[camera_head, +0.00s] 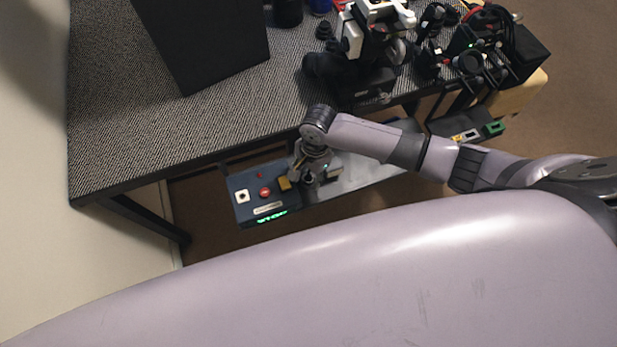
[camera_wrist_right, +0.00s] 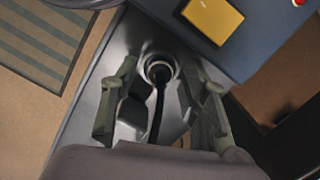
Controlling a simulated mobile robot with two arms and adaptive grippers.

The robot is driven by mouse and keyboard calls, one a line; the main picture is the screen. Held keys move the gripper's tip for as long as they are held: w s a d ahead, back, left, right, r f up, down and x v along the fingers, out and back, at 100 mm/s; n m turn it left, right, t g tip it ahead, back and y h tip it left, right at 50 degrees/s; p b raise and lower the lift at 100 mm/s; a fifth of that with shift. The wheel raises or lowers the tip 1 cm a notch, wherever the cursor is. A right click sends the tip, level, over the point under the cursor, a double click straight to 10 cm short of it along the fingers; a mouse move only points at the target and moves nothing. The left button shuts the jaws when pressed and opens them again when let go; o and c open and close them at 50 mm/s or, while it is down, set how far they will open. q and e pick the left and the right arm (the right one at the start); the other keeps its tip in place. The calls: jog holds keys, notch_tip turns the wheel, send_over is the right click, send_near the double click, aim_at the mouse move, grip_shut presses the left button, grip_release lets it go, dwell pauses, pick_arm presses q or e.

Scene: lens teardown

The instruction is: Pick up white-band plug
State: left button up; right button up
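In the right wrist view, a dark round plug with a pale ring (camera_wrist_right: 160,67), which looks like the white-band plug, stands on a grey metal surface. A black cable (camera_wrist_right: 157,115) runs from it toward my wrist. My right gripper (camera_wrist_right: 163,80) is open, with one finger on each side of the plug and cable and visible gaps on both sides. In the head view my right gripper (camera_head: 309,172) points down over the low bench unit, and the plug is too small or hidden to make out. My left gripper is not in view.
A blue-grey control panel (camera_head: 241,211) with red buttons and a yellow block (camera_wrist_right: 213,17) is close beside the gripper. The textured table (camera_head: 150,140) edge lies just behind it. A black box (camera_head: 205,45) and dark equipment (camera_head: 365,85) stand on the table.

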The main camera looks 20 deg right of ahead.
jog(key=c, duration=0.9)
jog(key=shift+r, duration=0.1)
notch_tip(320, 180, up, 20)
jog(key=p, duration=0.2)
notch_tip(320, 180, up, 7)
jog(key=n, duration=0.7)
send_over(309, 177)
jog(key=d, duration=0.4)
jog(key=s+d+r+n+h, duration=0.1)
jog(key=s+d+r+n, duration=0.1)
jog(key=r+n, duration=0.3)
jog(key=shift+s+d+r+n+g, duration=0.2)
jog(key=shift+d+r+n+g, duration=0.15)
jog(key=shift+d+n, duration=0.3)
